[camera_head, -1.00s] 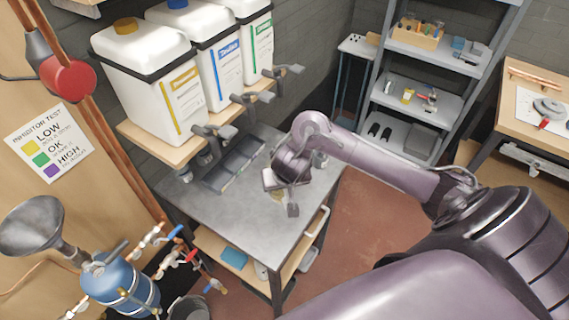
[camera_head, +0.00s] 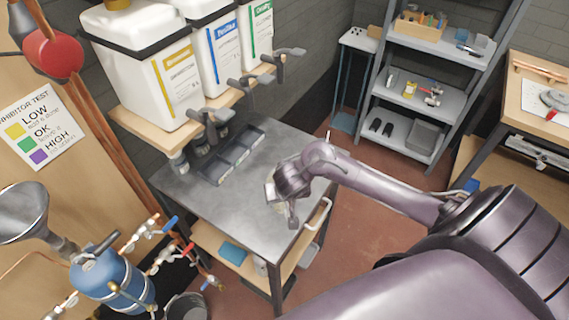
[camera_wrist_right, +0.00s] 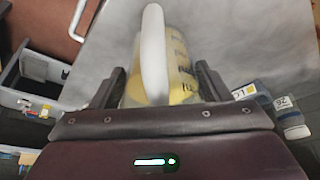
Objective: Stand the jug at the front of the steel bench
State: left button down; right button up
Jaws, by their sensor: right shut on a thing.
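My right gripper (camera_head: 279,201) hangs over the right front part of the steel bench (camera_head: 224,207). It is shut on the jug, which the gripper mostly hides in the head view. In the right wrist view the jug (camera_wrist_right: 180,62) is between the two fingers of the gripper (camera_wrist_right: 160,84). It is clear with dark markings, a pale upright handle and yellow inside. The grey bench top shows beyond it. I cannot tell whether the jug's base touches the bench. My left gripper is not in view.
A dark divided tray (camera_head: 234,155) lies at the back of the bench. White canisters (camera_head: 152,70) with taps stand on a wooden shelf above it. A rail handle (camera_head: 318,213) is on the bench's right side. The bench's left front part is clear.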

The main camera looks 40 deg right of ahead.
jog(key=shift+w+f, duration=0.1)
jog(key=shift+f, duration=0.05)
jog(key=shift+f, duration=0.1)
jog(key=o, duration=1.3)
